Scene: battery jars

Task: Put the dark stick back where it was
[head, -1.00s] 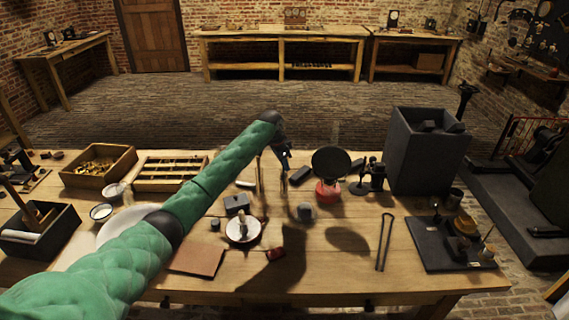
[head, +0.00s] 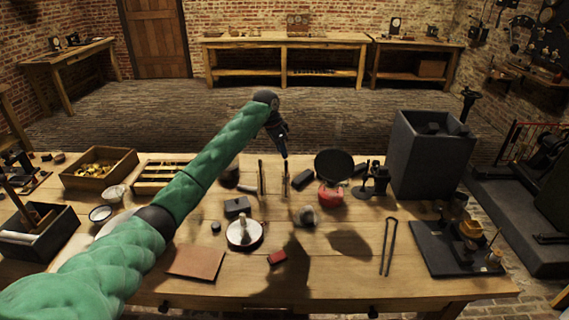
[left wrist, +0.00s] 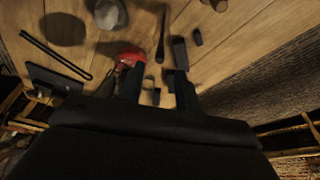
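My left gripper (head: 284,153) points down over the back middle of the table. In the left wrist view its two dark fingers (left wrist: 156,84) stand apart, with tabletop showing between them. A thin dark stick (head: 285,183) stands upright just below the fingertips in the head view. In the left wrist view the dark stick (left wrist: 161,36) shows beyond the fingers, its thicker end in line with the gap; I see no finger pressed on it. A second thin upright stick (head: 261,178) stands to its left. My right gripper is not in view.
A red jar (head: 331,196) with a black disc (head: 333,165) stands close right of the gripper. A dark block (head: 302,179) lies beside the stick.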

